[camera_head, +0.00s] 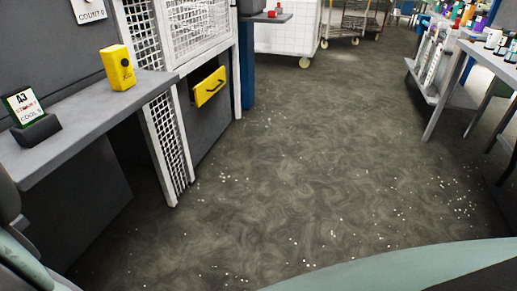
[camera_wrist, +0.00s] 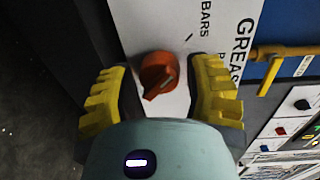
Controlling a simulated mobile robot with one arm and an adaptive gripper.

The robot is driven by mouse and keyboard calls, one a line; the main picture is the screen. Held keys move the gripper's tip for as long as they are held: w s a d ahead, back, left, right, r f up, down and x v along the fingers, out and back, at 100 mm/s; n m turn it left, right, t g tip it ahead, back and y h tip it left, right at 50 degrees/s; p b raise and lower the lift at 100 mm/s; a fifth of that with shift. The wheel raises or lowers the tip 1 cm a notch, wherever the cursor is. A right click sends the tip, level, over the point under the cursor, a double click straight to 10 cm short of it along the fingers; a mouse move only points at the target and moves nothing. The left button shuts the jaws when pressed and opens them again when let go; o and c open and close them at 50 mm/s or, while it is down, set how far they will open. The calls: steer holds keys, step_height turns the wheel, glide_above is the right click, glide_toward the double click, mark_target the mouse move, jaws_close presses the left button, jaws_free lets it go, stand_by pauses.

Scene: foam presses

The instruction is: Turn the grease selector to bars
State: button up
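The grease selector is an orange-red knob (camera_wrist: 158,72) on a white panel (camera_wrist: 150,22) in the wrist view. The panel reads "BARS" and, cut off, "GREAS", both turned sideways. A short black tick lies on the panel near "BARS". The knob's raised grip slants toward the picture's lower left, not in line with that tick. My gripper (camera_wrist: 160,84) has its yellow-padded fingers on either side of the knob, with gaps visible; contact does not show. The head view shows neither the gripper nor the selector.
In the wrist view, a yellow pipe or handle (camera_wrist: 285,51) and a panel of small knobs (camera_wrist: 290,115) lie to the right. In the head view, a bench (camera_head: 95,110) with a yellow box (camera_head: 118,67) stands left. A rack (camera_head: 430,65) stands right; the floor between is open.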

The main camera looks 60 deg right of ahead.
steer(key=o, duration=0.3)
steer(key=shift+v, duration=3.8)
